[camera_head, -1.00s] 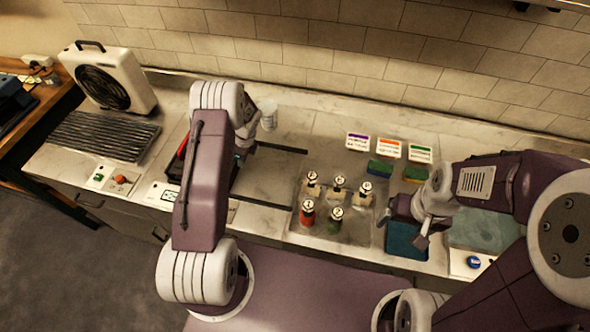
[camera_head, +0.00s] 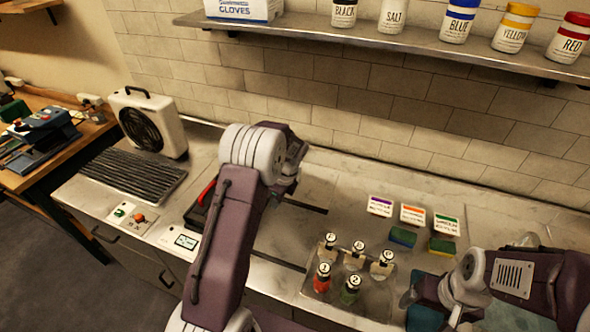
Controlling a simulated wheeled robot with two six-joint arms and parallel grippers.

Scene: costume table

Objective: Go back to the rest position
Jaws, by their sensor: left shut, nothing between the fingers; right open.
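My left arm reaches over the counter from the bottom left. Its gripper (camera_head: 286,178) is shut and empty, partly hidden behind the wrist, above the counter left of the bottles. My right arm comes in from the right edge. Its gripper (camera_head: 432,306) is open and empty, low in the view, right of the bottles and in front of the sponges. A red-filled bottle (camera_head: 322,278) and a green-filled bottle (camera_head: 349,290) stand in front of several other small bottles on a tray (camera_head: 375,303).
Three label cards (camera_head: 412,216) stand behind two sponges (camera_head: 403,237). A fan (camera_head: 150,122) and a dark ribbed rack (camera_head: 133,175) are at left. A shelf (camera_head: 400,45) with labelled jars and a glove box (camera_head: 243,9) runs along the wall. A blue tray (camera_head: 425,318) lies below my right gripper.

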